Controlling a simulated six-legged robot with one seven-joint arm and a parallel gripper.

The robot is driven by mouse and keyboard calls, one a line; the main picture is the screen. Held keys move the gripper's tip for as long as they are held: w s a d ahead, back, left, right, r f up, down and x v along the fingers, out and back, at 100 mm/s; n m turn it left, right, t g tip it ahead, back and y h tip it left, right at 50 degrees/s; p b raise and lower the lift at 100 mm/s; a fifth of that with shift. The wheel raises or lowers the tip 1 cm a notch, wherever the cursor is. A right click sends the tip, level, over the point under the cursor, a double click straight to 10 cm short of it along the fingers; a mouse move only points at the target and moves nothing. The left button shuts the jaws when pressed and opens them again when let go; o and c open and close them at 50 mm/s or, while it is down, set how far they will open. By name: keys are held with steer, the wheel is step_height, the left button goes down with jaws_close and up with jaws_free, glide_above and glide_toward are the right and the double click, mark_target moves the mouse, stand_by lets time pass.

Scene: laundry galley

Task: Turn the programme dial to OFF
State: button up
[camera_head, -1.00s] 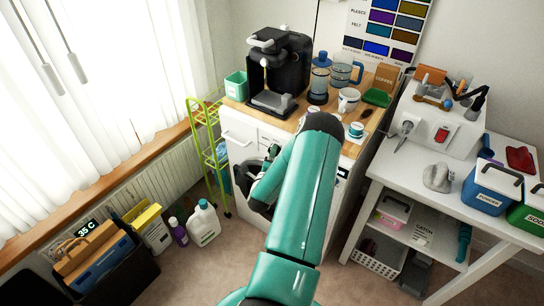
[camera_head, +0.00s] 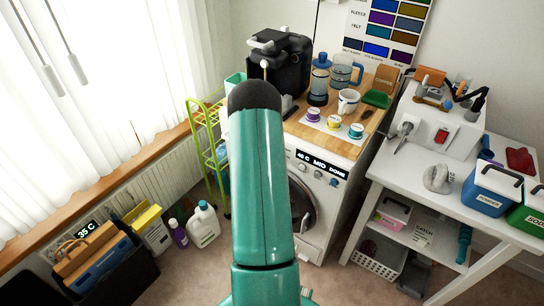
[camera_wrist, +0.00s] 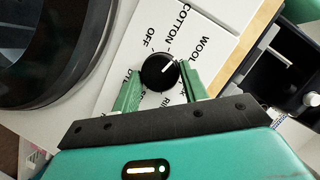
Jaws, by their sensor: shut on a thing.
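The programme dial (camera_wrist: 160,71) is a round black knob with a white pointer mark on a white panel in the wrist view. The mark points up and right, away from the OFF label (camera_wrist: 149,37) and roughly between COTTON and WOOL; I cannot tell the exact setting. My gripper (camera_wrist: 161,84) has its green fingers on either side of the dial, shut on it. In the head view my arm hides the gripper and the dial. The washing machine (camera_head: 311,252) shows its lit display (camera_head: 321,164) and round door beside my arm.
The worktop (camera_head: 334,142) on the machine carries a coffee maker (camera_head: 280,65), a white mug (camera_head: 348,101), jars and several small pods. A green trolley (camera_head: 213,160) stands left. A white side table (camera_head: 425,188) with tools and boxes stands right.

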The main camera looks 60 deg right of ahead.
steer(key=n+g, duration=0.2)
steer(key=n, duration=0.1)
steer(key=n+g+y, duration=0.1)
steer(key=n, duration=0.2)
steer(key=w+n+g, duration=0.1)
steer(key=n+g, duration=0.1)
steer(key=n, duration=0.1)
steer(key=shift+g+y, duration=0.3)
stand_by(0.4)
stand_by(0.3)
steer(key=o, duration=1)
steer(key=shift+r, duration=0.1)
steer(key=v, duration=1.3)
steer(key=shift+w+a+r, duration=0.1)
steer(key=shift+w+a, duration=0.05)
steer(key=shift+a, duration=0.15)
